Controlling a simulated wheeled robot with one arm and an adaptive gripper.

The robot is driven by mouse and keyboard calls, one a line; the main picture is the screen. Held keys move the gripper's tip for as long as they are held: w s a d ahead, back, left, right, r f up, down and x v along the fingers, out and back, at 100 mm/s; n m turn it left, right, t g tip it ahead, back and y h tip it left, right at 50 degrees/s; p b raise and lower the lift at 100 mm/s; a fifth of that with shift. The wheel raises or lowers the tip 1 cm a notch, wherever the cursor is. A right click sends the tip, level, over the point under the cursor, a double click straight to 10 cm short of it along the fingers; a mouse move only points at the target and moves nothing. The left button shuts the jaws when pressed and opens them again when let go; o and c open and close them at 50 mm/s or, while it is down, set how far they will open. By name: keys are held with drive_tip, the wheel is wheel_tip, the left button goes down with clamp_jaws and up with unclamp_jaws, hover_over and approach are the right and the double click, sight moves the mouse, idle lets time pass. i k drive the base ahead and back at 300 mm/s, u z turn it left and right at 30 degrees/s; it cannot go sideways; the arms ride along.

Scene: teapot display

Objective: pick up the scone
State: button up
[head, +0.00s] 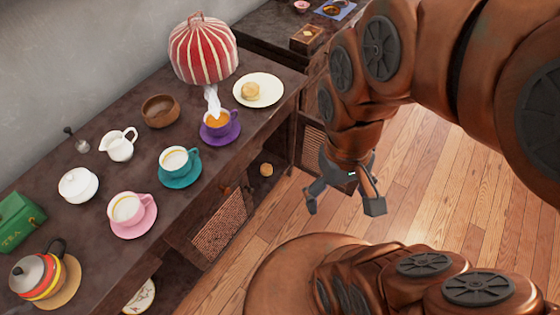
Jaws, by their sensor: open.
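The scone (250,90) is small, round and pale golden. It rests on a white plate (270,98) near the right end of the dark sideboard top. My gripper (343,207) is open and empty, with its two dark fingers spread apart. It hangs over the wooden floor, in front of the sideboard, to the right of and below the plate in the picture. It is apart from the scone. Nothing hides the scone.
A red striped tea cosy (203,48) stands left of the plate, above a purple cup (218,122). Teal (176,160) and pink (127,208) cups sit farther left. A small round tan object (266,170) lies in the open shelf below. The floor (440,170) is clear.

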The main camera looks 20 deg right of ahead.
sight(266, 169)
drive_tip(key=u, duration=1.6)
drive_tip(key=k, duration=0.95)
drive_tip(key=z, duration=0.3)
